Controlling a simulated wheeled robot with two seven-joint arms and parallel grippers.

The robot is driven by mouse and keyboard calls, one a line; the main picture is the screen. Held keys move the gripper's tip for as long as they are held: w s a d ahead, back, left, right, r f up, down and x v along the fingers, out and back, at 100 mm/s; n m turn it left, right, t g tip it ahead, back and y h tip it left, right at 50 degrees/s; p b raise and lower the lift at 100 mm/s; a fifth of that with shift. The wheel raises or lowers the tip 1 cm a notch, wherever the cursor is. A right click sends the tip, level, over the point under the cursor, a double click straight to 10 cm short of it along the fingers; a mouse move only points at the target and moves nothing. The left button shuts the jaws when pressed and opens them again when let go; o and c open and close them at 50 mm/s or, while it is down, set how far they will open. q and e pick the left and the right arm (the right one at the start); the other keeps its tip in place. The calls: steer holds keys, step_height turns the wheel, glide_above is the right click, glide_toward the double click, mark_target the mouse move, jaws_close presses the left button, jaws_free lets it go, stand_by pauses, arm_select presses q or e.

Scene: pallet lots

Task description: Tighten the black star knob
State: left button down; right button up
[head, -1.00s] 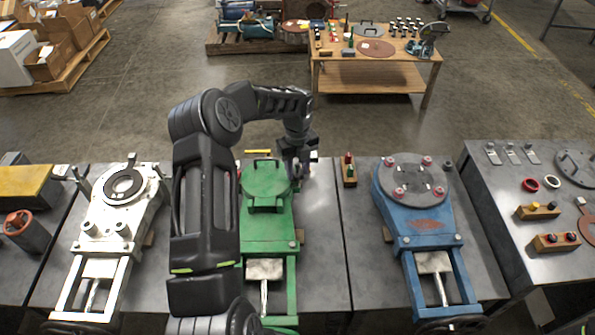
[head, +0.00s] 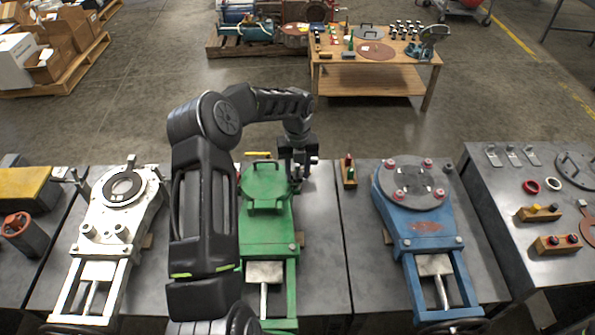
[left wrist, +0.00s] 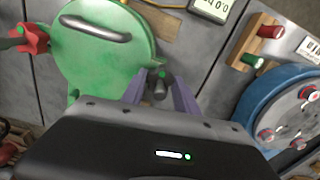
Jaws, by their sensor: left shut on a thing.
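A green valve body (head: 268,225) with a round handled lid (head: 265,185) lies on the grey bench in the head view; the lid also shows in the left wrist view (left wrist: 100,65). My left gripper (head: 297,180) points down at the lid's right edge. In the left wrist view its two fingers (left wrist: 160,97) are shut on the small black knob (left wrist: 160,86), which stands beside the lid. The knob is hidden by the gripper in the head view. A red star knob (left wrist: 33,39) shows at the lid's other side. My right gripper is not in view.
A wooden block (head: 349,176) with a red and a green plug stands right of the gripper. A blue valve (head: 425,220) lies farther right and a white one (head: 112,215) to the left. Bare bench (head: 320,235) lies between green and blue valves.

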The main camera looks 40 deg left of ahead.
arm_select(q)
steer(key=c, duration=0.9)
jaws_free()
step_height(320, 180, up, 8)
steer(key=shift+f+b, duration=0.1)
steer(key=shift+b, duration=0.4)
